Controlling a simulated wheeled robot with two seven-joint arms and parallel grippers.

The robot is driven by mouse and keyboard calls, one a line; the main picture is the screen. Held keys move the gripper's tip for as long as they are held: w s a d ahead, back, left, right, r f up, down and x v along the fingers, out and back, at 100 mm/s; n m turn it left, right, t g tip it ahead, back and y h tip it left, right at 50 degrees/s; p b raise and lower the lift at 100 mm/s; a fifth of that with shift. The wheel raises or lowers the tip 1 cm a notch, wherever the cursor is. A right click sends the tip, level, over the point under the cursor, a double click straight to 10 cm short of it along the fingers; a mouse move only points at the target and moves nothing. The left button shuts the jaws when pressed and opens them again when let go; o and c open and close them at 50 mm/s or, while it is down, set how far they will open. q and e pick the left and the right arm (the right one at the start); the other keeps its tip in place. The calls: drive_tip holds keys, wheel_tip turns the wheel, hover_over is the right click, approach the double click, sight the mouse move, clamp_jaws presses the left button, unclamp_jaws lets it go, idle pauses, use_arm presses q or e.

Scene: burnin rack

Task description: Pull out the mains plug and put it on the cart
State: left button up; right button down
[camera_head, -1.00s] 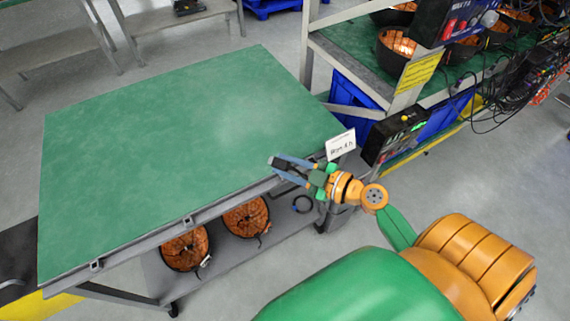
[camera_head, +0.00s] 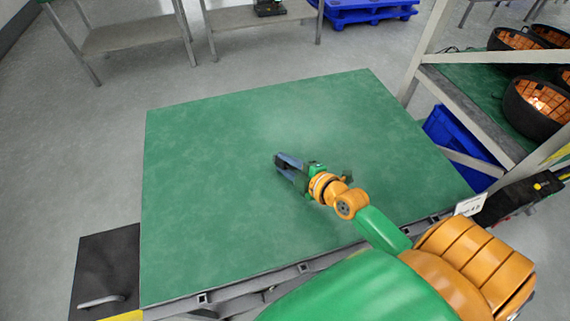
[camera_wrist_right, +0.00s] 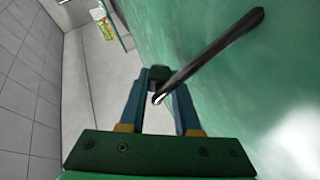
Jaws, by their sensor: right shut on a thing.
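My right gripper (camera_head: 287,165) is over the middle of the cart's green top (camera_head: 215,190), its fingers pointing to the upper left. It is shut on the small dark mains plug (camera_head: 279,157). In the right wrist view the dark plug (camera_wrist_right: 158,75) sits between the fingertips (camera_wrist_right: 160,84). A thick black cord (camera_wrist_right: 215,48) runs from there to the upper right, in front of the green top (camera_wrist_right: 200,75). I cannot tell whether the plug touches the top or hangs above it. My left gripper is not in view.
The cart's green top is otherwise bare. A small white label (camera_head: 470,205) is at its right front corner. A rack (camera_head: 475,115) with dark round bowls (camera_head: 537,105) stands on the right, with a blue bin (camera_head: 455,145) below. Grey tables stand at the back.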

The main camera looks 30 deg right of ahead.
sight(294, 151)
drive_tip(key=shift+w+a, duration=0.2)
drive_tip(key=shift+w, duration=0.4)
drive_tip(key=shift+w+n, duration=0.3)
drive_tip(key=shift+w, duration=0.05)
drive_tip(key=shift+w+d+r+h, duration=0.25)
drive_tip(key=shift+d+h, duration=0.35)
drive_tip(key=shift+h, duration=0.1)
drive_tip(key=w+d+r+h, duration=0.1)
drive_tip(key=w+d+r+h+p, duration=0.1)
drive_tip(key=d, duration=0.1)
drive_tip(key=w+d+r+h, duration=0.1)
drive_tip(key=d+r+h, duration=0.1)
drive_tip(key=shift+w, duration=0.15)
drive_tip(key=shift+d+g, duration=0.15)
drive_tip(key=shift+g, duration=0.15)
drive_tip(key=shift+f, duration=0.15)
wheel_tip(294, 151, down, 5)
drive_tip(key=b, duration=0.6)
